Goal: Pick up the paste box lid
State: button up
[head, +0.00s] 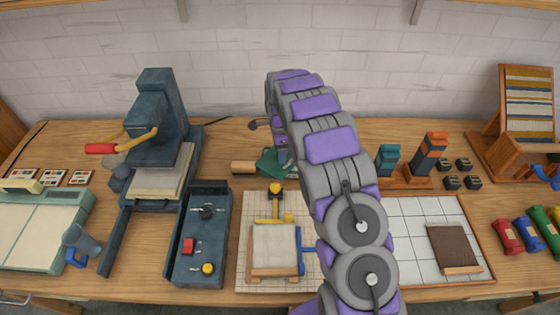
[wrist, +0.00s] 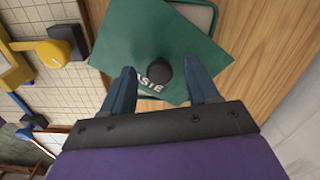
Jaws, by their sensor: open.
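The paste box lid is a flat green square with a round black knob (wrist: 159,71) and pale lettering, partly covered. In the wrist view the lid (wrist: 135,38) lies askew on the paste box, whose grey-green rim (wrist: 205,17) shows past its edge. My gripper (wrist: 158,66) is open, with one blue finger on each side of the knob and a gap to both. I cannot tell how high the fingertips are above the lid. In the head view the green lid (head: 269,163) is half hidden behind my arm, and my gripper is hidden.
A gridded board (head: 243,225) with a yellow clamp (head: 275,190) stands in front of the box. A wooden roller (head: 243,167) lies to its left. A dark press (head: 155,140) is further left. Teal and orange blocks (head: 388,158) stand to the right. A white brick wall is behind.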

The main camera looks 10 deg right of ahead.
jog(key=shift+f, duration=0.1)
grip_shut()
dwell(0.5)
